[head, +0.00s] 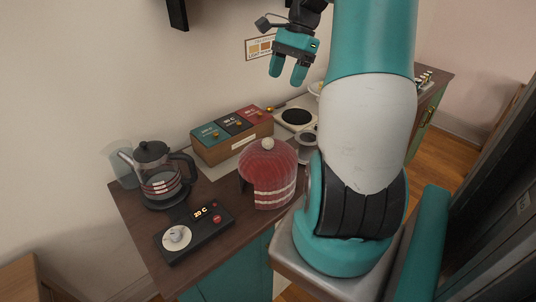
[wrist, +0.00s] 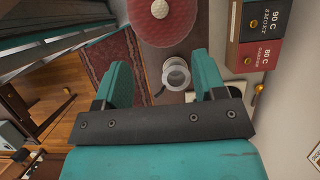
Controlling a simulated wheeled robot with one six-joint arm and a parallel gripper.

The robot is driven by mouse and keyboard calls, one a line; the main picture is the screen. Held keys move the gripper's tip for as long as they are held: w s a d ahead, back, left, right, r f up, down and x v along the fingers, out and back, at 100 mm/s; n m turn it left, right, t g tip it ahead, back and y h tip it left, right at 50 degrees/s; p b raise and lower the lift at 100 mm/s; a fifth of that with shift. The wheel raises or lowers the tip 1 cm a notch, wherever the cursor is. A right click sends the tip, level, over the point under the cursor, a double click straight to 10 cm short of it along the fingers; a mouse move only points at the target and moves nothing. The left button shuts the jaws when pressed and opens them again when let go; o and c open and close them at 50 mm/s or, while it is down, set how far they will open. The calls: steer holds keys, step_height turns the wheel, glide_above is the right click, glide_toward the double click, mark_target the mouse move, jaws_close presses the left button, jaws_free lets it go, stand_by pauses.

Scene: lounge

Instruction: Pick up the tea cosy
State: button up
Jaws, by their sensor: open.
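The tea cosy (head: 268,172) is a red dome with pale stripes near its base and a white bobble on top. It stands on the wooden sideboard top (head: 133,217), in front of the tea box. In the wrist view the tea cosy (wrist: 166,22) shows at the top edge, partly cut off, with its bobble visible. My gripper (head: 287,78) is open and empty, raised above the sideboard beyond the cosy. In the wrist view my gripper's two teal fingers (wrist: 160,82) stand apart, and the cosy lies past their tips. Whatever is under the cosy is hidden.
A wooden tea box (head: 240,148) with coloured panels stands behind the cosy. A glass teapot (head: 158,177) and a black scale-like device (head: 194,232) stand left of it. A white cup (wrist: 175,75) sits near the cosy. A hot plate (head: 297,117) lies farther back.

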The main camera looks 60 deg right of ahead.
glide_above(269, 138)
steer(key=d, duration=0.2)
steer(key=f, duration=1)
steer(key=shift+s+d+f+p, duration=0.1)
steer(key=shift+s+p, duration=0.15)
steer(key=shift+p, duration=0.05)
steer(key=shift+d+p+x, duration=0.1)
steer(key=shift+p+x, duration=0.4)
steer(key=shift+x, duration=1.1)
steer(key=shift+d+p+x, duration=0.15)
steer(key=shift+p+x, duration=0.3)
steer(key=shift+x, duration=1.15)
jaws_close()
